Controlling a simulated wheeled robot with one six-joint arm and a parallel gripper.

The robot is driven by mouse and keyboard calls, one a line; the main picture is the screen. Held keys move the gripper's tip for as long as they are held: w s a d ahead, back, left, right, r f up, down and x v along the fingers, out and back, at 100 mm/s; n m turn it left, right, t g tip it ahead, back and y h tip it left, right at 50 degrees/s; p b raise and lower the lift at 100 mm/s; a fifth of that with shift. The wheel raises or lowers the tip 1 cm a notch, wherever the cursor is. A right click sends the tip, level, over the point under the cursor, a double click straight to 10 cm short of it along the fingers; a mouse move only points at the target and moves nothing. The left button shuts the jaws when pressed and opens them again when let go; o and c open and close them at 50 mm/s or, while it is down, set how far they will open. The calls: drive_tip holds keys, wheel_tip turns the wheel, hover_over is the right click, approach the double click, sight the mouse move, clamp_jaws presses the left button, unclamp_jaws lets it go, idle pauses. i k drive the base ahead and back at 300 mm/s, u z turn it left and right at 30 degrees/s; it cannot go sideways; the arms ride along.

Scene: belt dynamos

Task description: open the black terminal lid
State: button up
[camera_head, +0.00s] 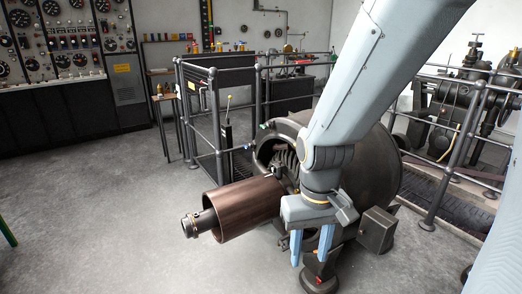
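The dynamo (372,170) is a large dark rounded machine in the middle right, partly hidden behind my arm. A small black box (377,230), which looks like the terminal box, sits low on its near right side. Its lid cannot be told apart from the box at this size, and it appears closed. My gripper (309,258) hangs in front of the dynamo, to the left of the black box and apart from it in the picture. Its two light blue fingers point down with a gap between them. It is open, and I see nothing held in it.
A brown drum (243,208) on a shaft sticks out to the left of the dynamo. Grey railings (216,120) stand behind it, and more railings (450,165) stand at the right before other machinery. Control panels (65,55) line the left wall.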

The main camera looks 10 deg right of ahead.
sight(374, 231)
drive_tip(key=k, duration=0.5)
drive_tip(key=u, duration=0.25)
drive_tip(key=i, duration=0.55)
drive_tip(key=z, duration=1.35)
